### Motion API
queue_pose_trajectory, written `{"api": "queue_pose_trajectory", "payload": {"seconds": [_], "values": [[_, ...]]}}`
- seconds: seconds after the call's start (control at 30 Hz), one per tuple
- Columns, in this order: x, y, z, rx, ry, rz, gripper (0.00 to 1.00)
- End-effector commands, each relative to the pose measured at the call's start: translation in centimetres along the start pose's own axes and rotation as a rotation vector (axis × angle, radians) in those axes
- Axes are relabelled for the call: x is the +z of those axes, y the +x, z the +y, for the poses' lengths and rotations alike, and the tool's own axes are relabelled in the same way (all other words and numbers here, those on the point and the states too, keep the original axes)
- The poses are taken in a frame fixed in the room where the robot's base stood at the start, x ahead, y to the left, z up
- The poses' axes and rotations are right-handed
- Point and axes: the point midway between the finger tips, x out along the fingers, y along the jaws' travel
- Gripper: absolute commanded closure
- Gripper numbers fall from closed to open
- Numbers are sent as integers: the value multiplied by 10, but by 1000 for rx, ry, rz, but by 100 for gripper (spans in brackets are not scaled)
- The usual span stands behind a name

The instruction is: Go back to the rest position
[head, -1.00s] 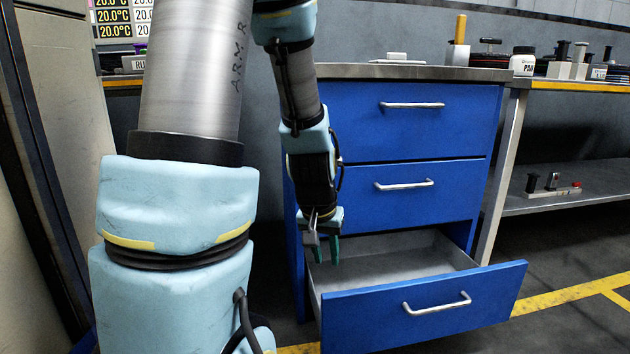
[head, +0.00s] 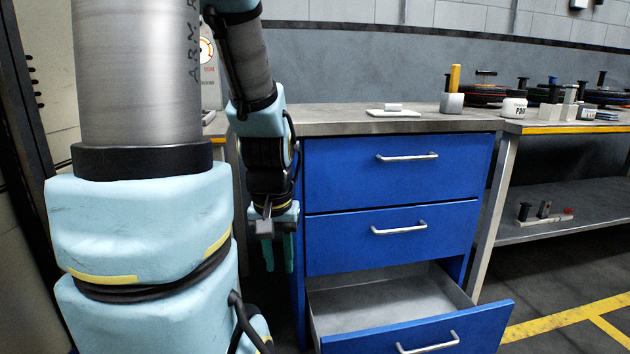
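My gripper (head: 278,268) hangs pointing down at the left front side of the blue drawer cabinet (head: 390,178). Its two green fingers show, with a narrow gap between them; nothing is seen between them. It is just left of the open bottom drawer (head: 410,336) and above its level. That drawer is pulled out, and the part of its grey inside that shows is empty. The top and middle drawers are shut.
A white item (head: 393,111) lies on the cabinet's worktop. A yellow stick in a grey block (head: 452,103) and a white jar (head: 514,107) stand further right. The right bench's lower shelf holds a small item (head: 545,213). The floor at right is clear.

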Motion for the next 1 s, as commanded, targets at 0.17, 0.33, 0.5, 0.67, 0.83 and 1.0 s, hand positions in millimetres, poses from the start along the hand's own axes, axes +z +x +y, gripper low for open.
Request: {"api": "queue_pose_trajectory", "payload": {"seconds": [0.17,0.33,0.5,0.67,0.83,1.0], "values": [[-10,-74,0,0,0,0,69],[-18,-127,1,0,0,0,69],[-25,-180,1,0,0,0,69],[-30,-216,1,0,0,0,69],[-33,-233,1,0,0,0,69],[-33,-234,1,0,0,0,69]]}}
